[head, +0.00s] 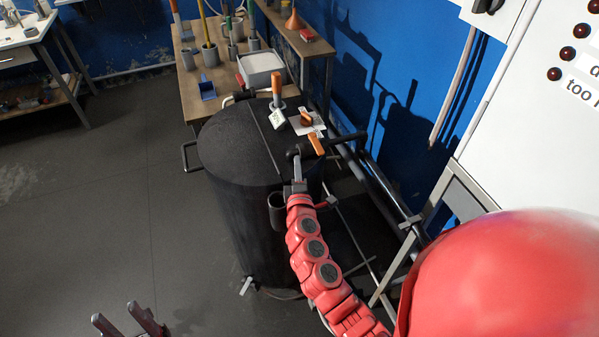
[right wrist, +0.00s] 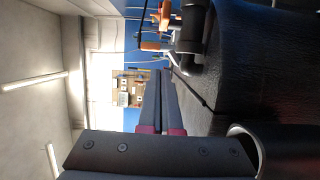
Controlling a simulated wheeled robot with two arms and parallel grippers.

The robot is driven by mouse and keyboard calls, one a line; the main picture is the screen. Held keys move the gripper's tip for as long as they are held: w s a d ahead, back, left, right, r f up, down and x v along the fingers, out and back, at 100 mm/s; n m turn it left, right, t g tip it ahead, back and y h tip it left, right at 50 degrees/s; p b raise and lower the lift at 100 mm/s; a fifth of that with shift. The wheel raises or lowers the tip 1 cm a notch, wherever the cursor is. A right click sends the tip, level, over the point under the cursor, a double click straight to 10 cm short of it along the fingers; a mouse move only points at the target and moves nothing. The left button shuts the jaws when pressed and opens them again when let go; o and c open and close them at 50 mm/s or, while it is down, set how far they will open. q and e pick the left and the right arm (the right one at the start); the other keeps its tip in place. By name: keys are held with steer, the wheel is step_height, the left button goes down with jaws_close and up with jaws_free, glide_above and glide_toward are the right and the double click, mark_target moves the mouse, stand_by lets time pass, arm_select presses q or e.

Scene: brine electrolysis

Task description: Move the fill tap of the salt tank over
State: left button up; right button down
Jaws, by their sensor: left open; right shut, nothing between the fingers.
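The salt tank (head: 235,150) is a large black drum with a flat lid. A black pipe (head: 345,138) runs at its right rim and carries an orange lever (head: 316,145), which looks like the fill tap. My right gripper (head: 297,160) is shut and empty, pointing up beside the tank's rim, just left of the lever; I cannot tell whether it touches the pipe. In the right wrist view its closed fingers (right wrist: 159,100) show left of the black pipe elbow (right wrist: 191,45), with orange parts (right wrist: 151,45) beyond. My left gripper (head: 128,322) is open and empty, low over the floor.
On the lid stand an upright orange handle (head: 276,90), a white tag (head: 277,119) and an orange knob (head: 306,117) on a white plate. A wooden bench (head: 190,85) with cups is behind. A whiteboard (head: 530,110) is at right. The floor at left is clear.

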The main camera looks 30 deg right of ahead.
mark_target(316, 144)
steer(key=d, duration=0.1)
steer(key=w+d+p, duration=0.1)
steer(key=d, duration=0.1)
steer(key=w+d+p, duration=0.1)
steer(key=d, duration=0.1)
steer(key=shift+w+d, duration=0.15)
steer(key=shift+d, duration=0.05)
steer(key=shift+s+d+n+t+y, duration=0.2)
steer(key=shift+d+n+t+y, duration=0.2)
steer(key=shift+d+n+y, duration=0.4)
steer(key=shift+a+m, duration=0.2)
steer(key=shift+m, duration=0.1)
